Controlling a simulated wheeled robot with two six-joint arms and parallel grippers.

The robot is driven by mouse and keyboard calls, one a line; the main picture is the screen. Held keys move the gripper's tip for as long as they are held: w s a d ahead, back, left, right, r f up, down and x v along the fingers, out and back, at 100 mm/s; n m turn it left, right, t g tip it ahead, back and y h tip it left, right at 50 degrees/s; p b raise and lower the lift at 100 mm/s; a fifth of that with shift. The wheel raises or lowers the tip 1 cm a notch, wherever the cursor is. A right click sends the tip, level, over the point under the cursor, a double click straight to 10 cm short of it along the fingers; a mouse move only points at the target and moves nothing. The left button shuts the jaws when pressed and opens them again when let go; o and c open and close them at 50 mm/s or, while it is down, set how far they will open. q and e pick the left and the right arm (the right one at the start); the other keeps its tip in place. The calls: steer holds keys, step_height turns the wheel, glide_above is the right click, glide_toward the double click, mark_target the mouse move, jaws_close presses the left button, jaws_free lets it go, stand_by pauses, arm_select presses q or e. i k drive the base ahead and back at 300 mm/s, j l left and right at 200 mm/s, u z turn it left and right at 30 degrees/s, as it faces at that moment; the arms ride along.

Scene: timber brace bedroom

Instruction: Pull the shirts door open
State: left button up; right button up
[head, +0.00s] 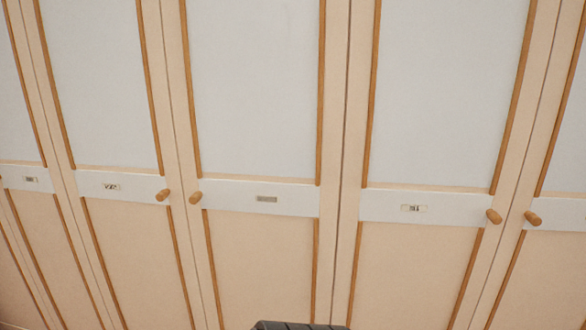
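A row of tall cream wardrobe doors with pale upper panels fills the head view, and all look shut. Each white cross band carries a small label, too small to read, so I cannot tell which is the shirts door. The middle door (262,255) has a label (266,199) and a round wooden knob (195,198) at its left edge. The door to its left (125,245) has a knob (162,195) at its right edge. The door to the right (415,260) has a knob (493,216) at its right edge. Neither gripper is in view.
Another door at the far right has a knob (532,218) at its left edge. More door panels (25,235) continue at the far left. A dark ridged part, probably mine, shows at the bottom edge. No floor free of doors is visible.

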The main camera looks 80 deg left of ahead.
mark_target(101, 66)
steer(key=u, duration=3.65)
